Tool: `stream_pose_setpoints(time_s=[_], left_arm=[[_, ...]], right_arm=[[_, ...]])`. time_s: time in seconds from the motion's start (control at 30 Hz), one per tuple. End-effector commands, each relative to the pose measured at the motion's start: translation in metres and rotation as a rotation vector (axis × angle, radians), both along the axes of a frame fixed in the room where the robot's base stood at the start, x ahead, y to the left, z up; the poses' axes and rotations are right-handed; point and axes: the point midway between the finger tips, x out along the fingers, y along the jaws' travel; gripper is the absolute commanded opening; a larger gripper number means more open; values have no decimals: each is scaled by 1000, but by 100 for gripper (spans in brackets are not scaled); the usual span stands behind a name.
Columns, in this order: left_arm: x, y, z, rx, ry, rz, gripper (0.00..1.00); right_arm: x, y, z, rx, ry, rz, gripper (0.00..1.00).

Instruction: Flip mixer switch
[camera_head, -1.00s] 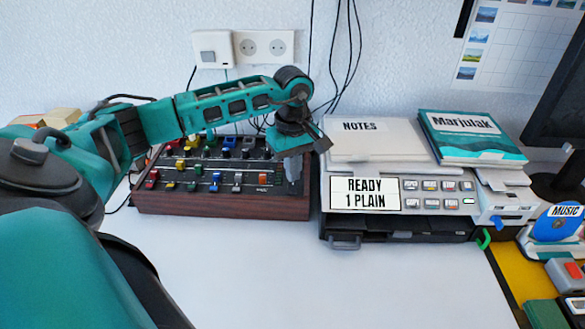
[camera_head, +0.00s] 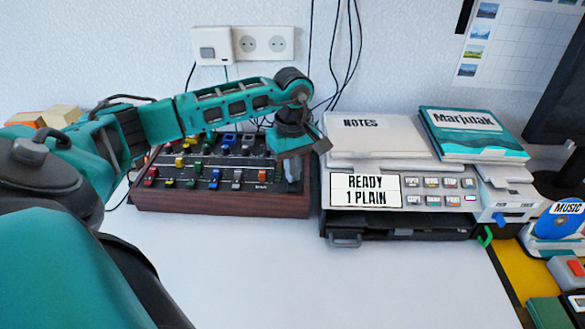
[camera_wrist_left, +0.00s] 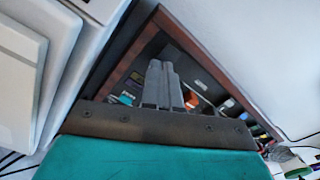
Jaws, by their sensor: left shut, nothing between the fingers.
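The mixer (camera_head: 220,200) is a dark panel in a brown wooden case, with rows of red, yellow, green, blue, white and orange knobs and sliders. It stands on the white desk at the left of the printer. My left gripper (camera_head: 293,181) points down over the mixer's right end, its fingers shut and empty. In the left wrist view the closed fingers (camera_wrist_left: 162,75) lie over the mixer's dark panel, near a corner of its wooden frame (camera_wrist_left: 190,45). Whether they touch the panel, and which control is the switch, I cannot tell. My right gripper is not in view.
A printer (camera_head: 440,201) reading "READY 1 PLAIN" stands close to the mixer's right, with a "NOTES" binder (camera_head: 372,140) and a teal "Marjulak" book (camera_head: 480,150) on top. A wall socket (camera_head: 262,45) and hanging cables are behind. The white desk (camera_head: 300,275) in front is clear.

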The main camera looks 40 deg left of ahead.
Motion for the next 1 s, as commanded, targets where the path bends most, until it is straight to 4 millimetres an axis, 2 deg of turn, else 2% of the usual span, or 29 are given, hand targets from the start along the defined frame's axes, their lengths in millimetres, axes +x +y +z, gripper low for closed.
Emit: stream_pose_setpoints(time_s=[0.63, 1.0], left_arm=[[0, 0, -9, 0, 2, -1, 0], [0, -1, 18, -1, 0, -1, 0]], right_arm=[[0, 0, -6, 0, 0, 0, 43], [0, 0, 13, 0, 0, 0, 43]])
